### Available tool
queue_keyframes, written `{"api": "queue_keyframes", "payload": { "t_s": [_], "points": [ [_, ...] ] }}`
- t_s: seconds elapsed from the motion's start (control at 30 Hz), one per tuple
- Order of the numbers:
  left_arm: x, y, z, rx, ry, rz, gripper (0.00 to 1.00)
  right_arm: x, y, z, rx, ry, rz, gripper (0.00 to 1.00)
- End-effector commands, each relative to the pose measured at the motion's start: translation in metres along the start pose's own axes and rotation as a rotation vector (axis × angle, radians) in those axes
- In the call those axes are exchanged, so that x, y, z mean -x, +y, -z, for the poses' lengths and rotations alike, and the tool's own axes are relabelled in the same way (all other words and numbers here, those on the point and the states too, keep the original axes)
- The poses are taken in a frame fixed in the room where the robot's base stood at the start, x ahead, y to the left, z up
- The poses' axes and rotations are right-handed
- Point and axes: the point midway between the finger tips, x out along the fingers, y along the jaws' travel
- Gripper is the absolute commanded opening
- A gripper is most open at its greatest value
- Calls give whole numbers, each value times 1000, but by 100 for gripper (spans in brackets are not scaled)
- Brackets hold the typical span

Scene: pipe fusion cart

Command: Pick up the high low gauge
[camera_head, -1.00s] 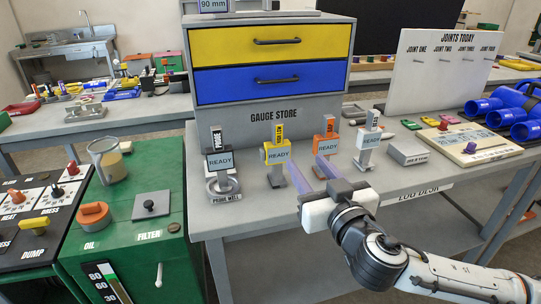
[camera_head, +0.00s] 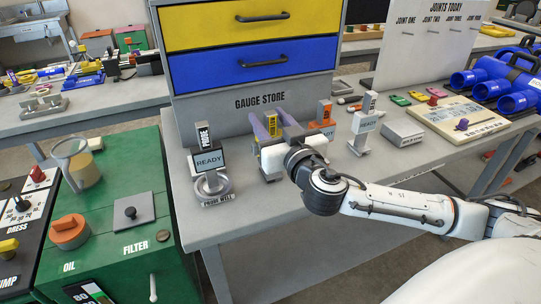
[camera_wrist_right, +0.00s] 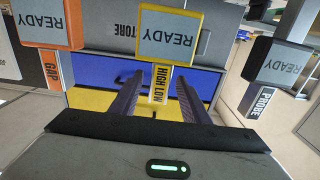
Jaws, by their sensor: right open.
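The high low gauge (camera_head: 271,121) is yellow with a grey READY screen and stands on the table in front of the gauge store. My right gripper (camera_head: 272,127) is at it and hides much of its body in the head view. In the right wrist view the gauge's READY screen and its HIGH LOW label (camera_wrist_right: 160,86) show upside down. The label appears between the two fingers of the right gripper (camera_wrist_right: 161,82), which are open with gaps on both sides. My left gripper is not in view.
The black probe gauge (camera_head: 208,160) stands left of the gripper. The orange gap gauge (camera_head: 322,114) and a white gauge (camera_head: 365,125) stand to the right. The gauge store's blue drawer (camera_head: 250,68) rises behind. The table's front strip is clear.

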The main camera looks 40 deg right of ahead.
Motion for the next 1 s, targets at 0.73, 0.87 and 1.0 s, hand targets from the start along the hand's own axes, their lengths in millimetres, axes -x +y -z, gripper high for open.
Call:
{"api": "queue_keyframes", "payload": {
  "t_s": [0.73, 0.87, 1.0],
  "points": [
    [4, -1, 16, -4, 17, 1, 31, -35, 2, -2, 0, 0, 0, 5],
    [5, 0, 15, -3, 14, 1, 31, -35, 2, -2, 0, 0, 0, 0],
    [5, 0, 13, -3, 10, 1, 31, -35, 2, -1, 0, 3, 0, 0]
  ]
}}
